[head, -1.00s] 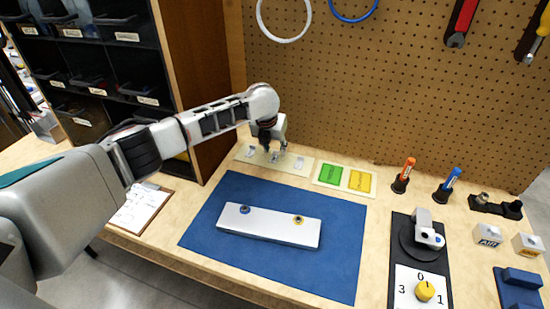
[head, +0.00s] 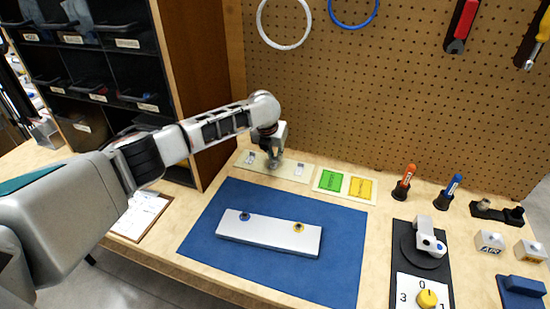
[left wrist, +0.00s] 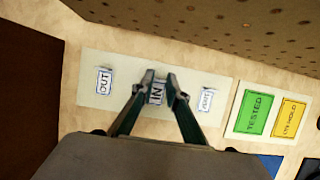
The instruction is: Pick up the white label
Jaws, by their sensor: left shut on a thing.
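A pale strip (left wrist: 125,64) at the back left of the bench holds white labels in a row. In the left wrist view, the OUT label (left wrist: 104,82) is on the left, the IN label (left wrist: 157,95) in the middle, and a third label (left wrist: 205,101) with unclear print on the right. My left gripper (left wrist: 158,78) is shut on the IN label, with its fingers on both sides of it. In the head view my left gripper (head: 275,161) is low over the strip (head: 293,171) and hides the middle label. My right gripper does not show.
Green (head: 331,180) and yellow (head: 360,187) cards lie right of the strip. A blue mat (head: 210,239) with a silver panel (head: 270,236) lies in front. The pegboard (head: 380,100) rises close behind and a dark bin shelf (head: 180,80) stands at left.

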